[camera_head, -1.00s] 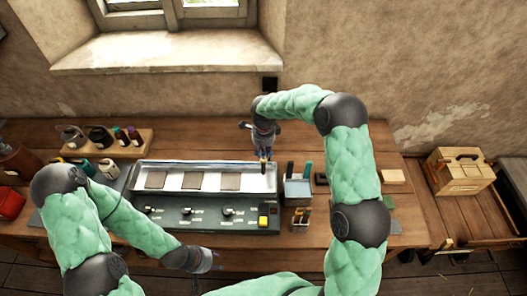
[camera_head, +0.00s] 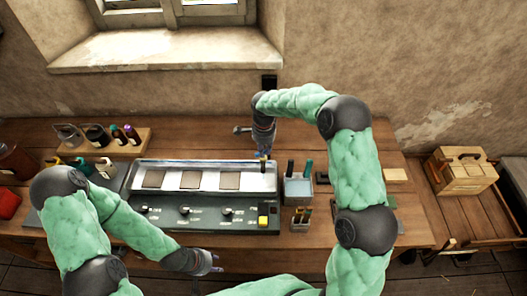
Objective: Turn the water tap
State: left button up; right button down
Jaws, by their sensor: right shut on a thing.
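My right gripper (camera_head: 263,151) points down at the back edge of the metal tray, with its arm arching over from the right. It is shut on what appears to be the water tap, mostly hidden by the gripper and wrist. A small grey metal piece (camera_head: 241,130), perhaps part of the tap, sticks out to the left of my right wrist. A small yellowish bit shows below the fingers. My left gripper (camera_head: 215,263) is low in front of the bench's front edge, away from the tap. Its fingers are too small to tell whether they are open.
A long metal tray (camera_head: 150,179) with several flat plates sits behind a grey control panel (camera_head: 165,223) with knobs and a yellow button (camera_head: 263,221). Tool holders (camera_head: 298,188) stand just right of the tray. A bottle rack (camera_head: 135,148) is at the left. A wooden box (camera_head: 460,177) stands far right.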

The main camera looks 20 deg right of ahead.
jog(key=shift+n+b, duration=0.3)
jog(key=shift+n, duration=1.5)
jog(key=c, duration=1.1)
grip_release()
jog(key=shift+c, duration=0.2)
jog(key=shift+r, duration=0.1)
notch_tip(320, 180, up, 12)
